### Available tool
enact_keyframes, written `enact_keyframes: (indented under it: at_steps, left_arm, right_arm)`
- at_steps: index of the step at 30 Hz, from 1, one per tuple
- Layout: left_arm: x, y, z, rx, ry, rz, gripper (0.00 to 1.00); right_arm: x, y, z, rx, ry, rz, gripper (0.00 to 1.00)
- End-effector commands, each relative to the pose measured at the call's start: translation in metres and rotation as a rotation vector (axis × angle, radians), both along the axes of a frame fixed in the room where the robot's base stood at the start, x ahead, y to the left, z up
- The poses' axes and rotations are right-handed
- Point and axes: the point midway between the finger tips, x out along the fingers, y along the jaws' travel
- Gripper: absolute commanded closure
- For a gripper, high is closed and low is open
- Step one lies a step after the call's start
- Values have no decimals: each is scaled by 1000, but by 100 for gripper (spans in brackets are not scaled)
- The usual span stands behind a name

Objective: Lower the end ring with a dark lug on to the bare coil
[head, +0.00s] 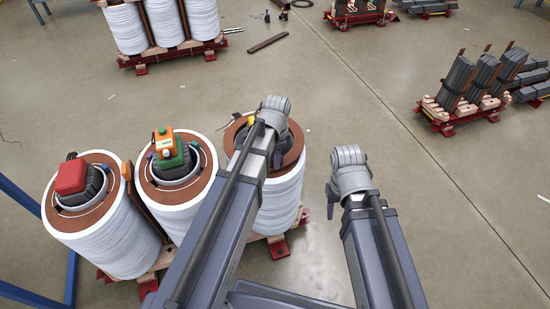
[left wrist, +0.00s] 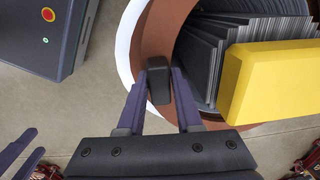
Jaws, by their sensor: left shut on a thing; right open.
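The brown end ring (head: 293,156) is at the top of the rightmost white coil (head: 281,203), around its dark core. In the left wrist view the ring (left wrist: 158,32) has a dark lug (left wrist: 158,84). My left gripper (left wrist: 158,80) is shut on this lug. White winding (left wrist: 127,40) shows beside the ring's outer edge. I cannot tell whether the ring touches the coil or hangs slightly above it. In the head view my left arm hides much of ring and coil. My right gripper (head: 332,198) is open and empty, to the right of the coil.
Two neighbouring coils carry brown rings; a red block (head: 71,177) and an orange-green block (head: 168,148) top their cores. A yellow block (left wrist: 272,80) sits at the core by my left gripper. Other core assemblies (head: 472,80) stand farther off.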

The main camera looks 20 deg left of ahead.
Motion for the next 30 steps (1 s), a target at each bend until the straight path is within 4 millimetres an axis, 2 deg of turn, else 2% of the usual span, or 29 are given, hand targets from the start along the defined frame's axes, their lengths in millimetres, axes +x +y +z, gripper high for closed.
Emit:
enact_keyframes:
  at_steps: [8,9,18,30]
  left_arm:
    - [0,0,-10,0,0,0,100]
    - [0,0,-9,0,0,0,64]
    - [0,0,-8,0,0,0,31]
    - [0,0,-3,0,0,0,31]
  right_arm:
    - [0,0,-10,0,0,0,50]
    - [0,0,-9,0,0,0,50]
    - [0,0,-8,0,0,0,50]
    - [0,0,-3,0,0,0,50]
